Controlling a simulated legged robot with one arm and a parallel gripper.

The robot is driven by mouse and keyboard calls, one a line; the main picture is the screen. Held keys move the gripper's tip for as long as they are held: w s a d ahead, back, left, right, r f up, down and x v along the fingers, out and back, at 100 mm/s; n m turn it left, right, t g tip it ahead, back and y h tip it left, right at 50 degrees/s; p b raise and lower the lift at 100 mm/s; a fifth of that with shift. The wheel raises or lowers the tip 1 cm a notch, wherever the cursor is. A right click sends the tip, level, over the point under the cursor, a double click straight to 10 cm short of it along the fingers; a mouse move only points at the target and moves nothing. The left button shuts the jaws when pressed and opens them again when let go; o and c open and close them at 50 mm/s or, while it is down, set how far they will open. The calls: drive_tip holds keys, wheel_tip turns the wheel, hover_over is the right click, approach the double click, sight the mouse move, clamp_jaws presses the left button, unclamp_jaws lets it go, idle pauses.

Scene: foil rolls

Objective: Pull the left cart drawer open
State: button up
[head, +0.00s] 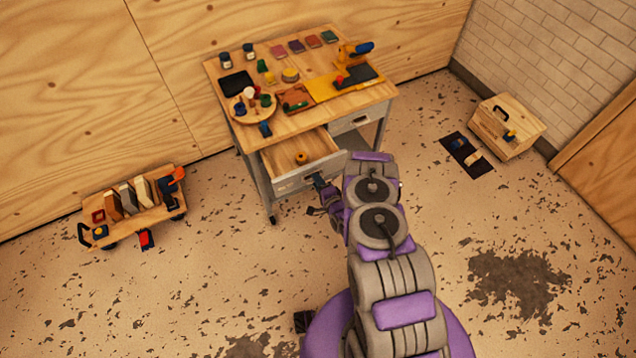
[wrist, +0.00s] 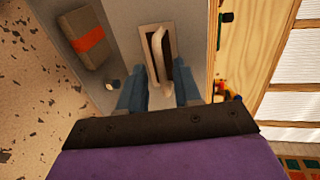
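The cart (head: 330,110) stands against the plywood wall. Its left drawer (head: 290,160) is pulled well out, and a small orange-yellow roll (head: 301,158) lies inside. My gripper (head: 322,184) is at the left drawer's grey front, partly hidden by my arm. The handle sits on a light plate on the grey drawer front (wrist: 195,40). The right drawer (head: 354,120) is closed.
The cart top holds jars, coloured blocks, a round tray (head: 240,107) and a yellow tool (head: 352,54). A low wheeled dolly (head: 150,217) with items is on the left. A wooden box (head: 505,127) and dark mat (head: 466,155) are on the right. Floor around my base is mostly clear.

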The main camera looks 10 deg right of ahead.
drive_tip(key=p+v, duration=0.5)
drive_tip(key=v, duration=1.2)
drive_tip(key=shift+s+p, duration=0.2)
drive_tip(key=shift+p, duration=0.1)
drive_tip(key=shift+f, duration=0.1)
